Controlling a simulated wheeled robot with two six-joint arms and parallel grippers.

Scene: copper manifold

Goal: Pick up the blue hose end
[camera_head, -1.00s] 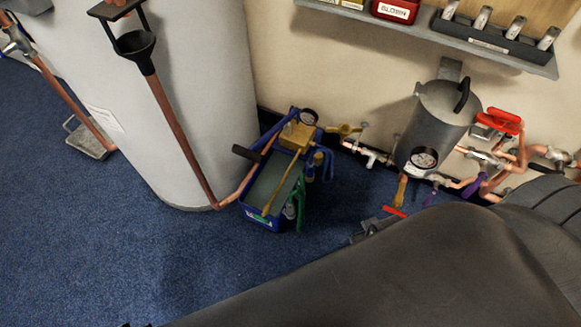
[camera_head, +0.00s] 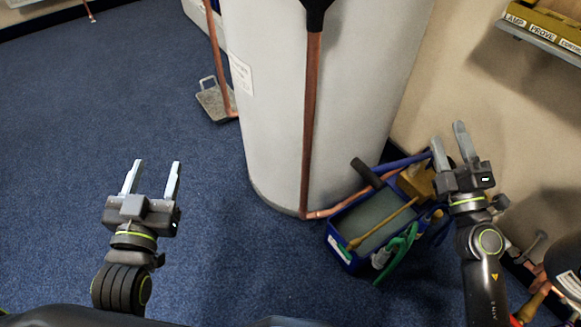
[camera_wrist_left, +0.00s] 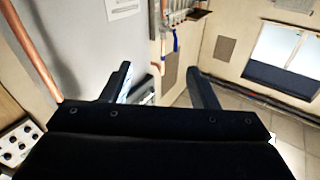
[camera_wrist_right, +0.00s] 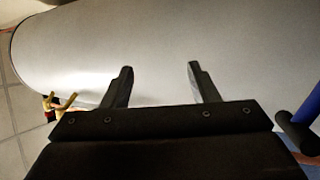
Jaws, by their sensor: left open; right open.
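I cannot say for certain which blue item is the hose end. A blue, hose-like piece (camera_head: 437,218) shows at the right side of the blue tool caddy (camera_head: 345,256), partly hidden. A small blue piece (camera_wrist_left: 176,42) also hangs below pipes far off in the left wrist view. My left gripper (camera_head: 155,172) is open and empty above the bare carpet, left of the caddy. My right gripper (camera_head: 449,142) is open and empty, in front of the caddy's upper right side in the picture. In the right wrist view its fingers (camera_wrist_right: 160,80) show against a pale curved surface.
A large pale cylinder (camera_head: 285,110) with a copper pipe (camera_head: 310,130) stands behind the caddy. The caddy holds a green hose (camera_head: 400,248) and brass tools. A wall shelf (camera_head: 545,38) is at upper right. Blue carpet (camera_head: 120,90) is clear at left.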

